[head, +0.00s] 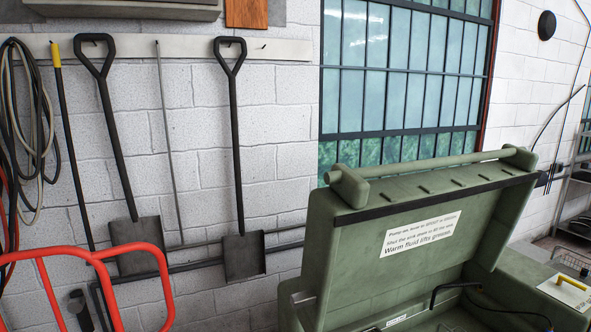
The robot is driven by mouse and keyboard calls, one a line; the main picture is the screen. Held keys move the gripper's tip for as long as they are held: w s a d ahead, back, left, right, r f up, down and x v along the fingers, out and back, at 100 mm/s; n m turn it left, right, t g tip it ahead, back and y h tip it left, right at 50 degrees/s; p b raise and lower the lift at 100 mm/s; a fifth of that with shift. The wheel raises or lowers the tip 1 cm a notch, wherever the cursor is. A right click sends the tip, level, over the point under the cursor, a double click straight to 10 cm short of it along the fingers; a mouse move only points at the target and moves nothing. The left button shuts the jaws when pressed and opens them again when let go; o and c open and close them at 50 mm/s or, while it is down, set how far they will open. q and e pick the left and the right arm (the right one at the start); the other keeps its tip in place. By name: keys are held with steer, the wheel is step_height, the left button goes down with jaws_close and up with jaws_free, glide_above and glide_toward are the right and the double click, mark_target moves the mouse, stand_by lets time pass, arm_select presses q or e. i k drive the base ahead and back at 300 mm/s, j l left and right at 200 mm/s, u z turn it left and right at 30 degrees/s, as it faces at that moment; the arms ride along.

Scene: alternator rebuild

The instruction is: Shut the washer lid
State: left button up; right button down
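The green washer lid (345,262) stands raised and open, tilted back, at the lower right of the head view. A white label with printed text is on its inner face, and a green bar (440,162) runs along its top edge. The washer body (525,285) is below it, cut off by the bottom of the frame. A dark curved hose (452,287) shows inside the opening. Neither of my grippers is in view.
A red tubular frame (95,254) stands at the lower left. Shovels (238,150) and coiled hoses (25,130) hang on the block wall. A barred window is behind the lid. A yellow-handled item (572,283) lies on the washer's right side, near a shelf (573,205).

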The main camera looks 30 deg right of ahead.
mark_target(364, 240)
steer(key=z, duration=1.65)
steer(key=k+j, duration=0.05)
